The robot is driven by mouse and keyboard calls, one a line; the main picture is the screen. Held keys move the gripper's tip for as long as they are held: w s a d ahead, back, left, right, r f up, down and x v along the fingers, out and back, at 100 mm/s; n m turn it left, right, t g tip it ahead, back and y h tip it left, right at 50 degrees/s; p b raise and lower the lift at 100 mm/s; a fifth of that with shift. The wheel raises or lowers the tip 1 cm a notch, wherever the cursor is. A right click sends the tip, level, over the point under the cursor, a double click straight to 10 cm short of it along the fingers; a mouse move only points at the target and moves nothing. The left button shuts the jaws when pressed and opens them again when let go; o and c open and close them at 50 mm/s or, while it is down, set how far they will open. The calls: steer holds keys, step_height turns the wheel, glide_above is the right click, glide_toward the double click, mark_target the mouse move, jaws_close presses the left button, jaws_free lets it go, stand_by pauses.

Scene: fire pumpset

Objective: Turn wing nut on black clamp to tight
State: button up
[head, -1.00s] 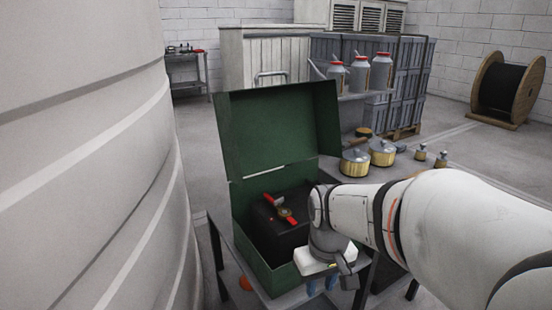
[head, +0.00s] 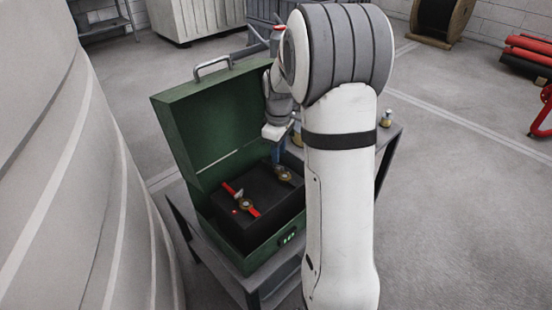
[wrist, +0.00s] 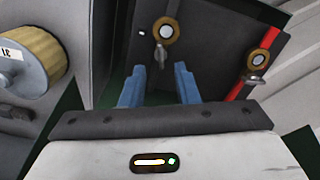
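The black clamp shows as a brass disc (head: 284,174) on the dark panel in the green case, with its dark body hard to make out. Its small silver wing nut (wrist: 160,54) hangs off the disc's lower edge in the wrist view. My gripper (head: 278,158) is just above this clamp, with blue fingers pointing down. In the wrist view my gripper (wrist: 158,72) is open and empty, with the wing nut slightly beyond the gap between the fingertips. A red clamp (head: 243,203) with its own brass disc and wing nut (wrist: 256,60) lies to one side.
The green case (head: 215,135) stands open on a grey table (head: 255,290), its lid raised at the back. A large pale tank (head: 75,160) fills the left. A brass pot-like part (wrist: 28,58) is left of the fingers in the wrist view.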

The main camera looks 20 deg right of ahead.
mark_target(278, 166)
steer(key=shift+f, duration=2.2)
steer(key=shift+c, duration=0.3)
jaws_close()
